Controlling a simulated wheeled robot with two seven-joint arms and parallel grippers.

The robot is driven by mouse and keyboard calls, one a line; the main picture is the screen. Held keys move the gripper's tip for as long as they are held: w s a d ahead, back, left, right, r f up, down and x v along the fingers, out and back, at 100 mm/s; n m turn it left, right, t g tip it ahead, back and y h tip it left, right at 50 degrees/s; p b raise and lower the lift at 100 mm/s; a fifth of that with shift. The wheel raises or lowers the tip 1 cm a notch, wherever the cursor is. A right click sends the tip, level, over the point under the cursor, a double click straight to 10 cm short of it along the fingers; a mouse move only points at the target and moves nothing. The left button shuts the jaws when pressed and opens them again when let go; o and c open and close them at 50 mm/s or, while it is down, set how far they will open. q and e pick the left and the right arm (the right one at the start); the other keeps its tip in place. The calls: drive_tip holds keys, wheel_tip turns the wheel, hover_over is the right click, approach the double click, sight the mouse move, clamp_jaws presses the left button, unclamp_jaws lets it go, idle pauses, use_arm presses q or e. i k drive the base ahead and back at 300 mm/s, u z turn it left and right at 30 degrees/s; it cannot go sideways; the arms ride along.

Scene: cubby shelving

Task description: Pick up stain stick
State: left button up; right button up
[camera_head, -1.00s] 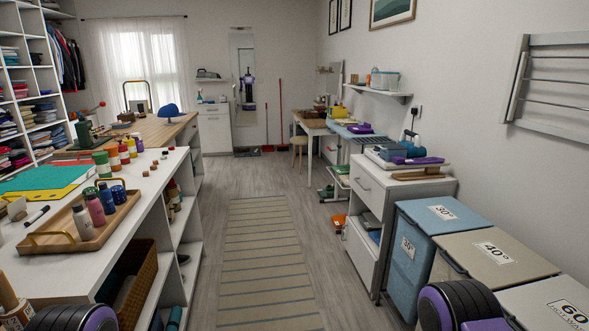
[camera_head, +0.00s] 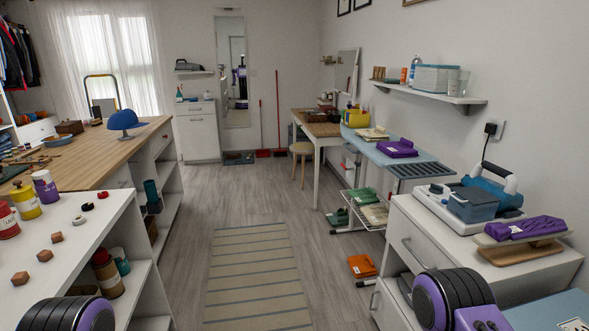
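I cannot pick out a stain stick for sure in the head view. Small items stand on the white wall shelf (camera_head: 440,97): a little orange container (camera_head: 404,75), a pale bottle (camera_head: 415,70), a light blue bin (camera_head: 437,78) and clear glasses (camera_head: 458,82). They are too small to read. Neither of my grippers shows. Only black and purple parts of my arms show at the bottom left and bottom right.
A white cabinet (camera_head: 412,244) with a steam iron (camera_head: 485,195) stands close on the right. A white counter (camera_head: 75,235) with bottles stands on the left. Between them, the floor with a striped rug (camera_head: 257,275) is clear. An orange item (camera_head: 362,266) lies on the floor.

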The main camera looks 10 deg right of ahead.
sight(404, 72)
drive_tip(key=i, duration=2.35)
drive_tip(key=z, duration=1.35)
